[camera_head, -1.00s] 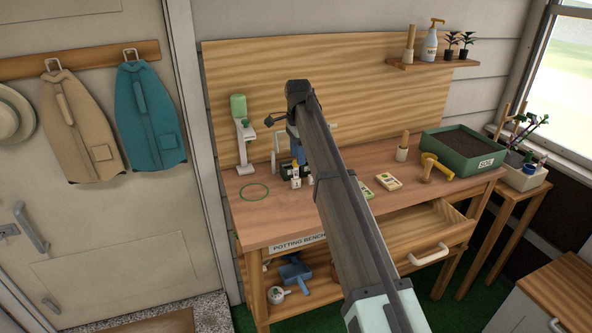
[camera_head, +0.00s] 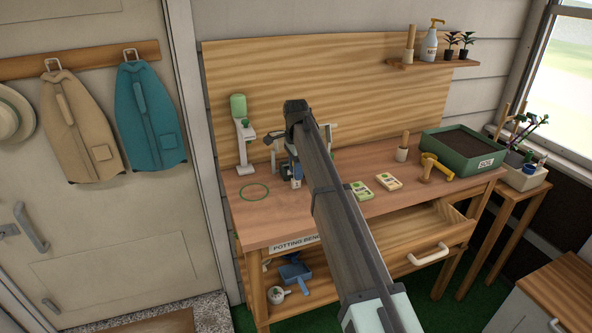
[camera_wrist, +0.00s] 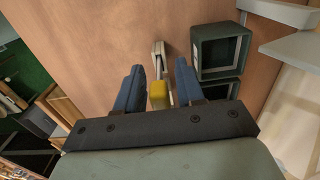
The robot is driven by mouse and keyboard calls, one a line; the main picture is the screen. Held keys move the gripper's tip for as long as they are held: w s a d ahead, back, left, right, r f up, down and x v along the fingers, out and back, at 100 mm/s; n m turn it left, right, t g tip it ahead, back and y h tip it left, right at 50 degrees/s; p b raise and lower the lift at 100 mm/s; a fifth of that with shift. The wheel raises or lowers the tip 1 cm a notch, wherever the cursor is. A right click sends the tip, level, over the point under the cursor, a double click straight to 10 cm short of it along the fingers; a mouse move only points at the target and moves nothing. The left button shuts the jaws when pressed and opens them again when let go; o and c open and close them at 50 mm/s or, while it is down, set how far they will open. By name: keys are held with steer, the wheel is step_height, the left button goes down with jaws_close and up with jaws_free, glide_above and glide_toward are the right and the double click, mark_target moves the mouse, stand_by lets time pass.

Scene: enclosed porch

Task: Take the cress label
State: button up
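My gripper (camera_wrist: 160,67) is open, its two blue fingers pointing down at the bench top in the wrist view. Between the fingers, with a gap on each side, are a small yellow piece (camera_wrist: 159,96) and a narrow cream piece (camera_wrist: 158,58) beyond it. These may be a plant label, but I can read no word on them, so I cannot tell if it is the cress label. In the head view a small pale piece (camera_head: 297,184) shows by the gripper at the bench's left half. My arm hides much of that area.
Dark green square pots (camera_wrist: 218,50) stand close right of the fingers in the wrist view. The potting bench (camera_head: 268,222) also holds seed packets (camera_head: 388,182), a green ring (camera_head: 254,191), a green-topped stand (camera_head: 243,140) and a soil tray (camera_head: 463,165). The drawer (camera_head: 425,235) is open.

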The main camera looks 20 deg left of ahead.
jaws_close()
